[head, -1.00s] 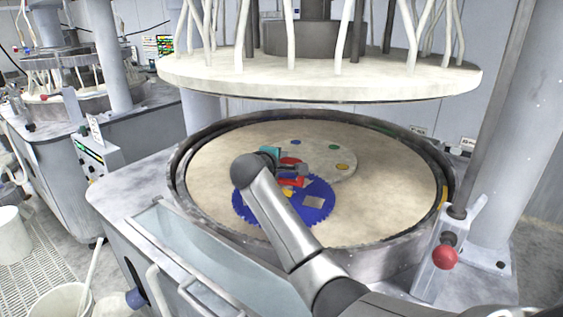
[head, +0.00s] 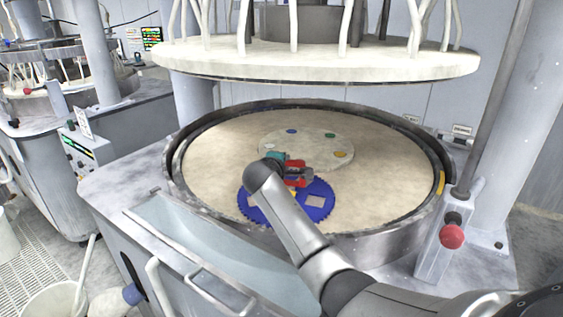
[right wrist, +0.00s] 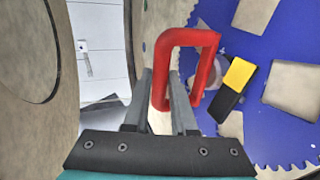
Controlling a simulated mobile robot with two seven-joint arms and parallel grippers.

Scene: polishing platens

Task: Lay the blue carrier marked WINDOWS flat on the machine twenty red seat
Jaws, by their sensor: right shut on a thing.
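The blue toothed carrier (head: 318,208) is over the front part of the beige machine bed (head: 390,190). It has window openings, and it also shows in the right wrist view (right wrist: 228,115). No lettering can be read. A red U-shaped handle (right wrist: 189,37) stands up from it. My right gripper (right wrist: 163,80) is shut on one leg of this handle. In the head view my right gripper (head: 287,172) is partly hidden behind my forearm. I cannot tell whether the carrier touches the bed. A red seat cannot be told apart from the handle. My left gripper is out of view.
A pale disc (head: 312,146) with coloured spots lies behind the carrier. A dark raised rim (head: 440,165) surrounds the bed. A large white upper plate (head: 320,66) hangs above. A red knob (head: 452,236) stands at right. The bed's right side is clear.

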